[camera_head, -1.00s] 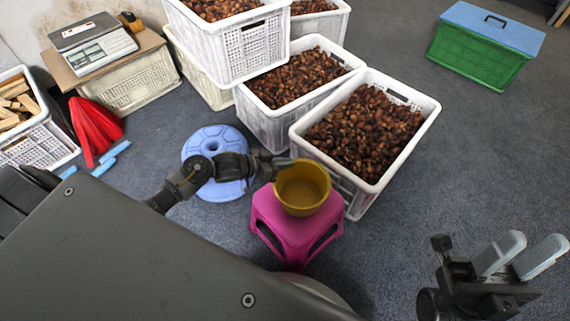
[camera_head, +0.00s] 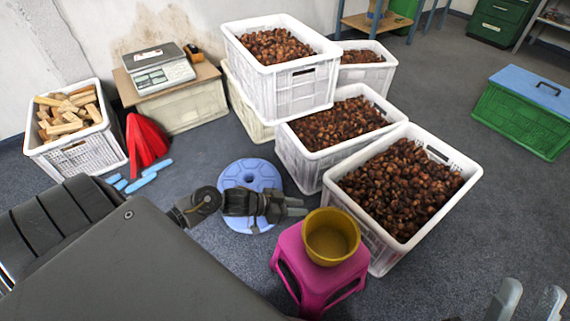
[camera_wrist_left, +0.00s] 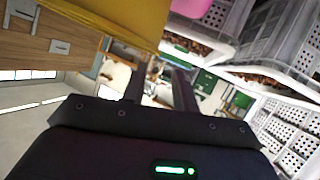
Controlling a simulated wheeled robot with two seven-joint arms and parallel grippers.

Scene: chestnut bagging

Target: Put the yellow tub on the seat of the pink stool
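The yellow tub (camera_head: 331,237) stands upright on the seat of the pink stool (camera_head: 318,282). My left gripper (camera_head: 300,206) is just left of the tub's rim, apart from it. In the left wrist view its two fingers (camera_wrist_left: 160,85) are spread with nothing between them. The tub's side (camera_wrist_left: 120,18) fills the top left of that view, and a bit of pink stool (camera_wrist_left: 188,8) shows beside it. My right gripper (camera_head: 527,302) is at the lower right, partly cut off, with its fingers apart and empty.
A white crate of chestnuts (camera_head: 376,243) stands close behind and right of the stool. A blue round stool (camera_head: 236,173) is behind my left gripper. A green box with a blue lid (camera_head: 520,120) stands at right. Floor between is clear.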

